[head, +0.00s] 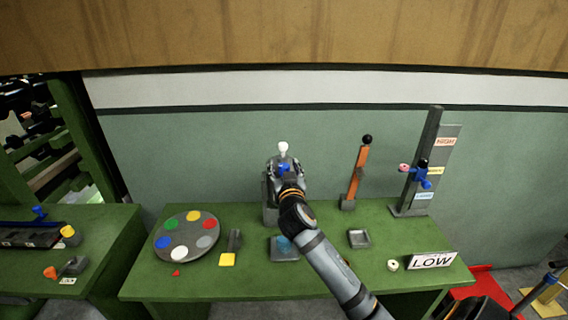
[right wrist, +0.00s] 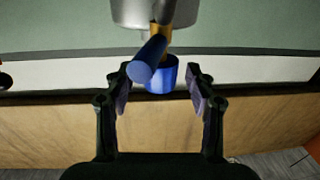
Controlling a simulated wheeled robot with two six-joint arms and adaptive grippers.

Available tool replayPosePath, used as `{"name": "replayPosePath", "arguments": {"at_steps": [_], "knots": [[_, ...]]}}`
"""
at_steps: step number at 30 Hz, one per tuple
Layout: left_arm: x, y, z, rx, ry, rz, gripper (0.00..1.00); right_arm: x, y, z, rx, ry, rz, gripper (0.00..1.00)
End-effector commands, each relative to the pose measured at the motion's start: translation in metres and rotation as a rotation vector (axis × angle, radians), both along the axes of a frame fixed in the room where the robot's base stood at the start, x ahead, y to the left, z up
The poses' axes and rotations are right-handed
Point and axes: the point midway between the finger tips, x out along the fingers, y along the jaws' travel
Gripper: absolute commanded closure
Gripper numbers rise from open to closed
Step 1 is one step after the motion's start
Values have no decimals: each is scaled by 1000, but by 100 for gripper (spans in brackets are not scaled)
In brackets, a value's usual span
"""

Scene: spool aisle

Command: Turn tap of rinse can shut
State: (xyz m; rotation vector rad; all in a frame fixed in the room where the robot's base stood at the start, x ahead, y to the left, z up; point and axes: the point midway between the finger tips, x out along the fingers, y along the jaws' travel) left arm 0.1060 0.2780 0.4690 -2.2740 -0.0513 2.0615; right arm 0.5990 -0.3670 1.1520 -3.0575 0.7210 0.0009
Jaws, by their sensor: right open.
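The grey rinse can (head: 269,210) stands at the back of the green table in the head view, mostly hidden behind my right gripper (head: 286,172). In the right wrist view the can (right wrist: 150,12) is at the top, with a brass tap body (right wrist: 180,42) below it. The tap has a blue lever (right wrist: 148,60) and a blue round part (right wrist: 164,76). My right gripper (right wrist: 158,84) is open, one finger on each side of the blue parts. I cannot tell whether either finger touches them. My left gripper is not in view.
A round palette (head: 187,238) with several coloured discs lies left. An orange lever (head: 357,173) and a tall post (head: 424,160) stand right. A blue-topped square (head: 283,248) lies below the can.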

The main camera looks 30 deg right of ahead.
Motion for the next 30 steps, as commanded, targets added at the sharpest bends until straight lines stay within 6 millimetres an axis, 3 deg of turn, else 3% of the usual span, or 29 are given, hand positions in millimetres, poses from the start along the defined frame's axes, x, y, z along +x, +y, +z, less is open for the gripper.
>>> {"name": "replayPosePath", "arguments": {"at_steps": [8,21,30], "knots": [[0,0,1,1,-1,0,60,3,-1,0,0,-1,1,44],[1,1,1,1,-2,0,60,2,-1,0,0,0,1,100],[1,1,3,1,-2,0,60,3,-3,0,-7,0,46,100]]}}
